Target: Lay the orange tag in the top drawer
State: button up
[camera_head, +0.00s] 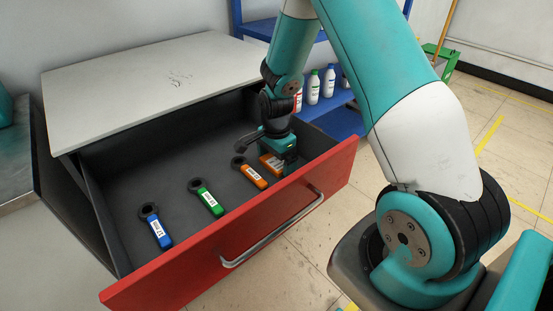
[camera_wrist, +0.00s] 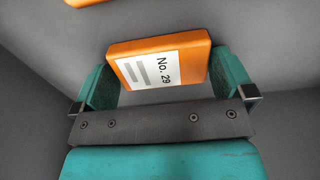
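The orange tag (camera_wrist: 192,61), with a white label reading "No. 29", is between the two fingers of my gripper (camera_wrist: 165,78) in the wrist view. Both fingers appear to touch its side edges. In the head view the tag (camera_head: 270,163) is low inside the open drawer, at its right end. My gripper (camera_head: 284,166) reaches down there beside the red front. The drawer (camera_head: 306,193) is pulled out, with a dark interior and a red front. I cannot tell whether the tag touches the drawer floor.
Keys with a blue (camera_head: 159,231), a green (camera_head: 208,200) and an orange handle (camera_head: 252,175) lie in a row in the drawer, the orange one just left of the tag. A metal handle (camera_head: 270,232) is on the front. White bottles (camera_head: 313,88) stand on a blue shelf behind.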

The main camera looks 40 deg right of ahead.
aim_at(276, 161)
notch_tip(276, 161, up, 12)
jog(key=s+a+r+n+y, duration=0.1)
jog(key=s+a+r+n, duration=0.35)
jog(key=a+n, duration=0.2)
jog(key=s+a+r+n+y, duration=0.1)
jog(key=s+a+r+n, duration=0.4)
jog(key=a, duration=0.3)
jog(key=s+a+r+n+y, duration=0.1)
jog(key=s+a+n, duration=0.3)
jog(key=s+n, duration=0.2)
jog(key=s+a+r+n+y, duration=0.1)
jog(key=s+a+r+n, duration=0.1)
jog(key=s+a+n, duration=0.2)
jog(key=s+n, duration=0.2)
jog(key=n, duration=0.1)
jog(key=shift+s+r, duration=0.3)
jog(key=shift+s, duration=0.1)
